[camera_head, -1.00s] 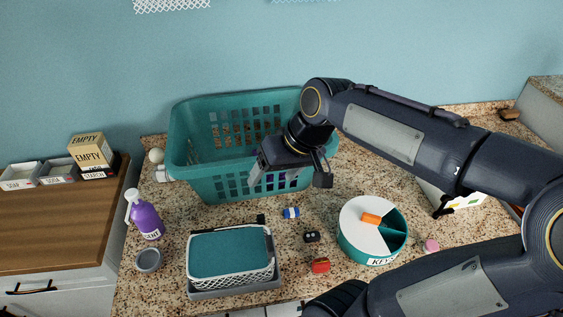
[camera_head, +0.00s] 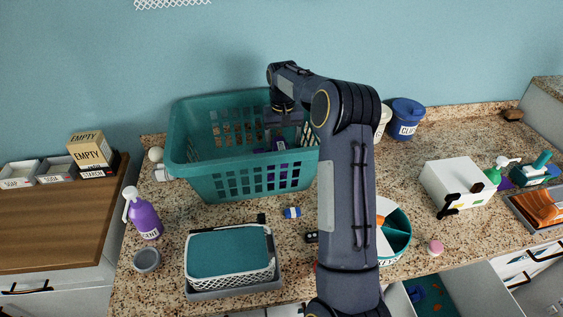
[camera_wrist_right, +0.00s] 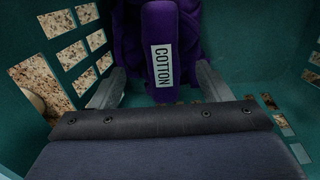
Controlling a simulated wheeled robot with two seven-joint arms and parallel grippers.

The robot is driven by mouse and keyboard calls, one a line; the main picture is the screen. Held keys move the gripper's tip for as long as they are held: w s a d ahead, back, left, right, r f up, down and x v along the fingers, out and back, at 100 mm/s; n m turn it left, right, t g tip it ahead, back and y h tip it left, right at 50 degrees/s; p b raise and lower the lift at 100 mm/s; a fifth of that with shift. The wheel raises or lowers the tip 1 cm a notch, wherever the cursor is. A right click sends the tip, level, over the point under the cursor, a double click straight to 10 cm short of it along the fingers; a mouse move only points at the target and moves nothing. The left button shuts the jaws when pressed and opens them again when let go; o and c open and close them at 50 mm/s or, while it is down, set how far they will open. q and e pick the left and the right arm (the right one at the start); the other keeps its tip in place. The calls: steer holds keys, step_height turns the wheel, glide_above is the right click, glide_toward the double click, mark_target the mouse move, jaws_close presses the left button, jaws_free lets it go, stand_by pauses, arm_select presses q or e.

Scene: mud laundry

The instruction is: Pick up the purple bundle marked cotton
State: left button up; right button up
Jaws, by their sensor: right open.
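The purple bundle (camera_wrist_right: 160,25) with a white "COTTON" label lies inside the teal laundry basket (camera_head: 245,183). In the head view only a little purple of the bundle (camera_head: 279,144) shows, beneath my right gripper (camera_head: 280,132). In the right wrist view my right gripper (camera_wrist_right: 160,88) is open, with one finger on each side of the labelled part of the bundle. The fingers stand apart from the label, with gaps at both sides. My left gripper is out of view.
The basket's slotted walls surround my right gripper. A purple bottle (camera_head: 145,217), a grey cup (camera_head: 147,260) and a white-rimmed small basket (camera_head: 230,273) stand in front at left. A round divided box (camera_head: 397,243) is partly behind my arm. A white box (camera_head: 456,184) stands right.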

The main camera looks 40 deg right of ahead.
mark_target(281, 147)
steer(key=f, duration=0.1)
steer(key=f+p, duration=0.1)
steer(key=f, duration=0.1)
steer(key=f+p, duration=0.1)
steer(key=shift+w+f, duration=0.3)
steer(key=shift+w, duration=0.05)
steer(key=shift+f, duration=0.55)
steer(key=c, duration=1.4)
steer(key=shift+c, duration=0.2)
